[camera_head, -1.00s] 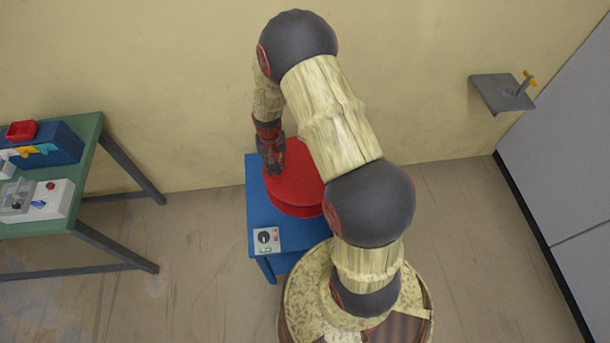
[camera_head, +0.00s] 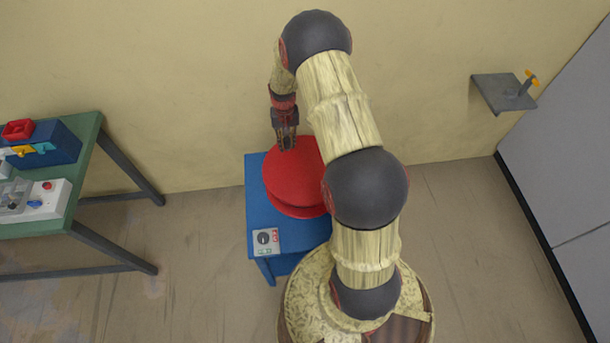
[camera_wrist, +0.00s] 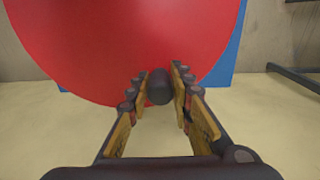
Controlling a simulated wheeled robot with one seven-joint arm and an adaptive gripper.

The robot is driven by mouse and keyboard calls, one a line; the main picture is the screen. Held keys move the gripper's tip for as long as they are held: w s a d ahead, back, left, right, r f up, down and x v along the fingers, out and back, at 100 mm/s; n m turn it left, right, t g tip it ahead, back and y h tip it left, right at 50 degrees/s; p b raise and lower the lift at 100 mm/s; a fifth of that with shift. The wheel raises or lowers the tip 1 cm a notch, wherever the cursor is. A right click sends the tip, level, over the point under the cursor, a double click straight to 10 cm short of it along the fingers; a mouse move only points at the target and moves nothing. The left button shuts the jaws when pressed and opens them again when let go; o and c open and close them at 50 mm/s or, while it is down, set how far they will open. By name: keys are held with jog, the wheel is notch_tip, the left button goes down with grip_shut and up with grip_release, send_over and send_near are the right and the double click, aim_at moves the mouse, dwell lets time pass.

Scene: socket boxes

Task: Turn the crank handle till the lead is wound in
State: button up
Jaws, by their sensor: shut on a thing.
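A red reel (camera_head: 290,185) sits on a blue stand (camera_head: 258,215) near the wall. My gripper (camera_head: 288,145) points down at the far part of the reel's red face. In the wrist view my gripper (camera_wrist: 158,80) is shut on a dark, round crank handle (camera_wrist: 159,88) that stands out from the red disc (camera_wrist: 110,40). The handle is between the two fingertips. In the head view the handle is hidden by my gripper, and my arm covers the reel's right side. I cannot make out the lead.
A small panel with a dark knob (camera_head: 265,240) is on the stand's front left. A green table (camera_head: 85,165) with a blue box (camera_head: 50,145) and a white device (camera_head: 45,200) is at left. A grey wall shelf (camera_head: 498,92) with a yellow-handled fitting is at right.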

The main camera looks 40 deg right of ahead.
jog(key=shift+s+d+f, duration=0.1)
jog(key=shift+s+d, duration=0.05)
jog(key=shift+d, duration=0.55)
jog(key=shift+s+d, duration=0.2)
jog(key=shift+d, duration=0.55)
jog(key=shift+s+d, duration=0.15)
jog(key=shift+d, duration=0.55)
jog(key=shift+s+d, duration=0.2)
jog(key=shift+d, duration=0.55)
jog(key=o, duration=0.7)
jog(key=shift+d, duration=0.2)
jog(key=o, duration=1.6)
jog(key=shift+a, duration=0.1)
jog(key=shift+c, duration=0.2)
notch_tip(320, 180, up, 8)
jog(key=p, duration=0.4)
jog(key=shift+s, duration=0.1)
